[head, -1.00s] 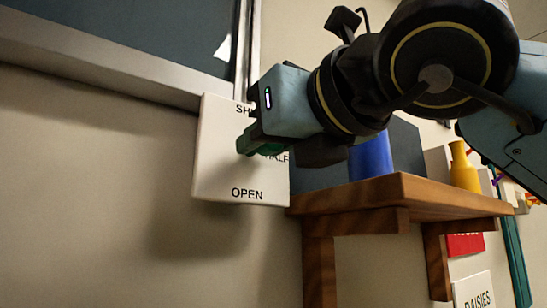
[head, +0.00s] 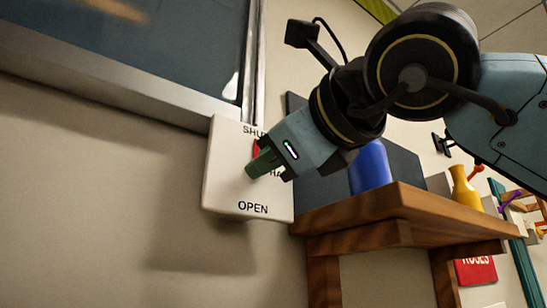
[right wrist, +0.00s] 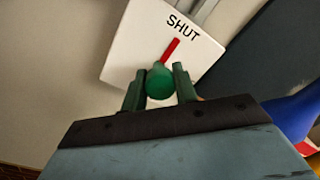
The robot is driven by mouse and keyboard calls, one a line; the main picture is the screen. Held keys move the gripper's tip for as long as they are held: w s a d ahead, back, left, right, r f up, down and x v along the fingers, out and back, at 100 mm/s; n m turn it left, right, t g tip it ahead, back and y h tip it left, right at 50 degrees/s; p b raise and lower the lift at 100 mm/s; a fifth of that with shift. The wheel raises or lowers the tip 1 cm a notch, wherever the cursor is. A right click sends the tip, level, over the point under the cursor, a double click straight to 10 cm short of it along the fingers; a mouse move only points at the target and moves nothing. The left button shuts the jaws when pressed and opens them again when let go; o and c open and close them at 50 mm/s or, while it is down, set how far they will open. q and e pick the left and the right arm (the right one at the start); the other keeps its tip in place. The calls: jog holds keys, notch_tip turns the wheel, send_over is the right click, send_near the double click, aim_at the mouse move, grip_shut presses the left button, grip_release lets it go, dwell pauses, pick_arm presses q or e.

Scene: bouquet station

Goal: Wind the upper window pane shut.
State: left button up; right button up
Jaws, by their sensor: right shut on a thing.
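A white plate (head: 235,185) on the wall carries the words SHUT, HALF and OPEN. In the right wrist view, a green round knob (right wrist: 160,84) stands in front of the plate (right wrist: 125,50). A red pointer (right wrist: 171,50) extends from the knob toward SHUT, and this pointer also shows in the head view (head: 257,148). My right gripper (right wrist: 160,76) is shut on the green knob, with one dark green finger on each side. The window pane (head: 150,50) is at upper left, in a grey metal frame. My left gripper is not in view.
A wooden shelf (head: 400,215) juts from the wall just right of the plate. A blue vessel (head: 370,165) and a yellow vase (head: 465,188) stand on it, below my right arm. The wall left of the plate is clear.

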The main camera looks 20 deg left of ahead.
dwell(0.4)
jog(key=o, duration=1)
jog(key=shift+c, duration=0.2)
jog(key=shift+s+d, duration=0.35)
jog(key=shift+d, duration=0.05)
jog(key=b+v, duration=0.4)
jog(key=v, duration=0.8)
jog(key=shift+s+d, duration=0.15)
